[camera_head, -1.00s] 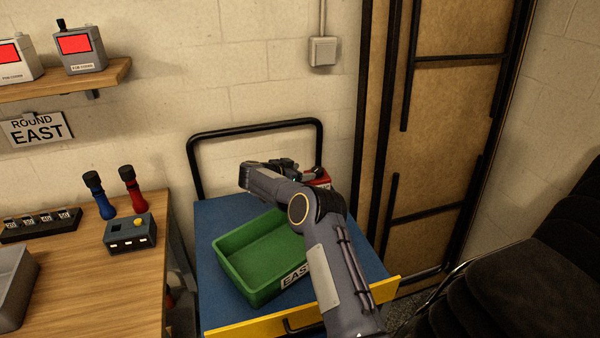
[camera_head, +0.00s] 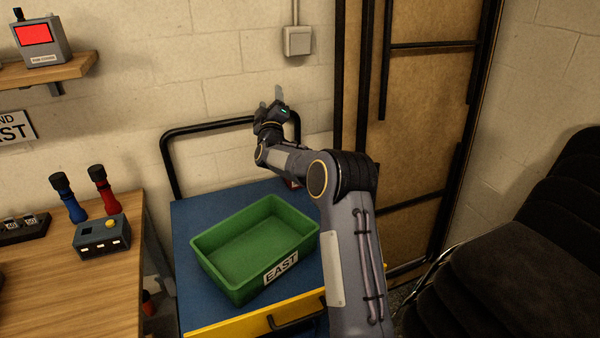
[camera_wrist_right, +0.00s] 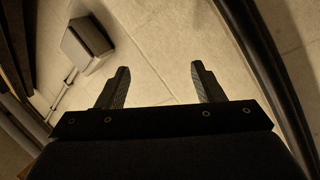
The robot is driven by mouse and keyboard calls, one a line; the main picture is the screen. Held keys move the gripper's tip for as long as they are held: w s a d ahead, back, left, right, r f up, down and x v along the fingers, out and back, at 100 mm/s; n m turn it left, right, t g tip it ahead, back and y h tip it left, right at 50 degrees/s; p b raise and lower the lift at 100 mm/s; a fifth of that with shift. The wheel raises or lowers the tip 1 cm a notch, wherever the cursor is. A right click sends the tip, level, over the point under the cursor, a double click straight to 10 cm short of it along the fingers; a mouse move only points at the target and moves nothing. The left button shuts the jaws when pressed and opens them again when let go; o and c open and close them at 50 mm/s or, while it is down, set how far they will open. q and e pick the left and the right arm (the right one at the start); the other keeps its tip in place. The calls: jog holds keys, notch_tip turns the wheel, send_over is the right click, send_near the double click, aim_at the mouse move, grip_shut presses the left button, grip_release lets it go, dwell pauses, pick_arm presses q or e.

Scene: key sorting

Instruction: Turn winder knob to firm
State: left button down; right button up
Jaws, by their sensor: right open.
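I cannot make out a winder knob in either view. My right gripper (camera_head: 271,98) is raised in front of the block wall above the blue cart's back rail, its fingers pointing up. In the right wrist view the right gripper (camera_wrist_right: 159,68) is open, with nothing between its fingers and pale wall beyond them. A small red thing (camera_head: 293,183) on the cart is mostly hidden behind my right arm. My left gripper is not in view.
A green bin (camera_head: 213,271) labelled EAST sits on the blue cart (camera_head: 190,300). A grey wall box (camera_head: 297,41) is right of the gripper; it also shows in the wrist view (camera_wrist_right: 87,42). A grey control box (camera_head: 101,240) and two flashlights stand on the wooden table (camera_head: 70,300).

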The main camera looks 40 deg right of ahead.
jog(key=s+d+f+n+g+y+b, duration=0.25)
jog(key=s+f+n+y, duration=0.3)
jog(key=f+n, duration=0.7)
jog(key=s+d+f+n+g+y+b, duration=0.2)
jog(key=s+d+f+n+y+b, duration=0.4)
jog(key=n, duration=1.2)
jog(key=shift+n+h, duration=0.25)
jog(key=shift+h, duration=0.2)
jog(key=w+f+p, duration=0.1)
jog(key=w, duration=0.1)
jog(key=w+f+p, duration=0.1)
jog(key=w+f, duration=0.1)
jog(key=w+a+f+p, duration=0.1)
jog(key=w, duration=0.1)
jog(key=shift+w+a+f+p, duration=0.1)
jog(key=shift+w+f+p, duration=0.05)
jog(key=shift+f+p, duration=0.2)
jog(key=shift+c, duration=0.2)
jog(key=c, duration=0.9)
